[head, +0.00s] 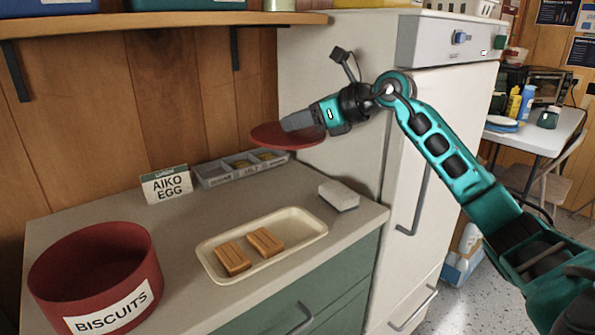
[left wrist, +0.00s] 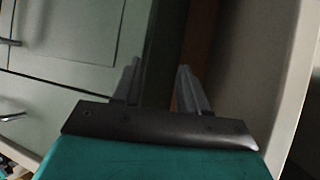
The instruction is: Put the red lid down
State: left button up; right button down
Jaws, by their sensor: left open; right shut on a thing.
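The red lid (head: 284,136) is a flat disc held above the back right of the counter, in front of the fridge side. My right gripper (head: 300,122) is shut on the lid, reaching in from the right. Whether the lid touches anything below it I cannot tell. The red tin marked BISCUITS (head: 97,270) stands uncovered at the front left of the counter. My left gripper (left wrist: 163,92) shows only in the left wrist view. It is open with nothing between its fingers.
A cream tray (head: 297,248) with two biscuits sits mid-counter (head: 190,225). A grey sectioned box (head: 240,168), an AIKO EGG sign (head: 167,184) and a sponge-like block (head: 339,196) stand nearby. The fridge (head: 330,80) and a shelf (head: 150,20) bound the space.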

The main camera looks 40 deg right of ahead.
notch_tip(320, 180, down, 9)
jog(key=shift+r+b, duration=0.1)
jog(key=shift+b, duration=0.6)
jog(key=shift+f+b, duration=0.55)
jog(key=shift+f, duration=0.1)
jog(key=c, duration=1)
grip_release()
jog(key=shift+r, duration=0.1)
